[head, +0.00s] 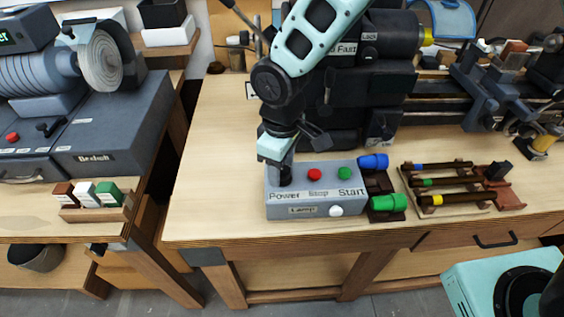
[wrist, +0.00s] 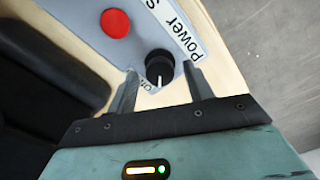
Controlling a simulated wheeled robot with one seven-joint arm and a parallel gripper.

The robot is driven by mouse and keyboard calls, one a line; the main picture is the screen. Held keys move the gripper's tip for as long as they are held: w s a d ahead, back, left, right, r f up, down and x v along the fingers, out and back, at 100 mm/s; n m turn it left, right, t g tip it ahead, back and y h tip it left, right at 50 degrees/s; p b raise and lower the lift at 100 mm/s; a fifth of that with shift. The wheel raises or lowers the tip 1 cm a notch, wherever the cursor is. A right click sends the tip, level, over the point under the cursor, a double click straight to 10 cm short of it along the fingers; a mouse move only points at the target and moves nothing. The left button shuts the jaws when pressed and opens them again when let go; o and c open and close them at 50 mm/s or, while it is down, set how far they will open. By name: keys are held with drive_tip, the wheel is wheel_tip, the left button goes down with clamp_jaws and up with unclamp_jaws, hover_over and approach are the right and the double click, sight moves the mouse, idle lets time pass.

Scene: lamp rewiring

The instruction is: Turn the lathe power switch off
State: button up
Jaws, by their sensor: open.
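The lathe power switch is a black round knob (wrist: 159,64) with a white pointer line, beside the "Power" label on a grey control box (head: 315,211). In the head view the knob (head: 285,177) sits at the box's left end, partly hidden by my gripper (head: 284,160). In the wrist view my gripper (wrist: 161,72) is open, with one finger on each side of the knob. I cannot tell whether the fingers touch it. The pointer line points toward the bottom of the wrist view, near a small label that is hard to read.
A red Stop button (head: 314,174), a green Start button (head: 344,173) and a white lamp button (head: 336,211) share the box. Blue (head: 374,162) and green (head: 388,203) handled items lie at its right. The lathe stands behind. The bench (head: 215,170) is clear at left.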

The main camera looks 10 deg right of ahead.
wheel_tip(320, 180, up, 17)
drive_tip(key=b, duration=0.1)
drive_tip(key=shift+r+b, duration=0.2)
drive_tip(key=shift+b, duration=0.1)
drive_tip(key=s+d+f+m, duration=0.2)
drive_tip(key=s+d, duration=0.3)
drive_tip(key=s, duration=0.4)
drive_tip(key=s+d+f+m, duration=0.2)
drive_tip(key=s+d+f, duration=0.2)
drive_tip(key=s, duration=0.5)
drive_tip(key=shift+d+f+y, duration=0.3)
drive_tip(key=shift+d, duration=0.2)
